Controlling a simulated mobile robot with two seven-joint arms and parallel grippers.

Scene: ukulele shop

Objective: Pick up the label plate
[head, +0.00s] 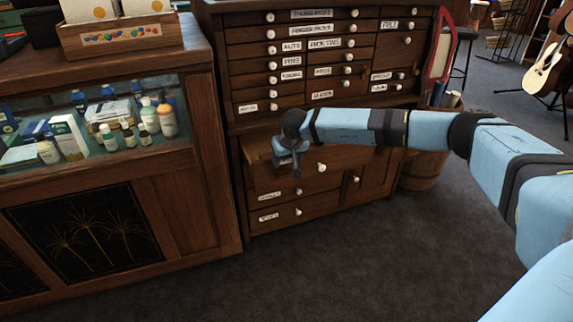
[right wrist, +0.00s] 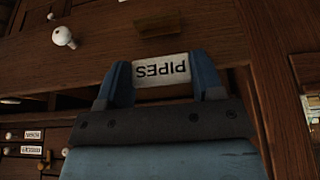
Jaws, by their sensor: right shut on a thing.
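The label plate (right wrist: 161,71) is a small white plate marked "PIPES", upside down in the right wrist view. It sits between the two blue fingers of my right gripper (right wrist: 163,78), which is shut on it at its two ends. Dark wood lies close behind the plate; I cannot tell whether they touch. In the head view my right gripper (head: 293,158) is in front of the lower part of the wooden drawer cabinet (head: 240,115), and the plate cannot be made out there. My left gripper is not in view.
A white knob (right wrist: 63,37) is near the gripper in the right wrist view. Labelled drawers fill the cabinet. A glass display counter (head: 190,160) stands at left. A wooden barrel (head: 424,172) stands right of the cabinet. The carpet (head: 380,260) in front is clear.

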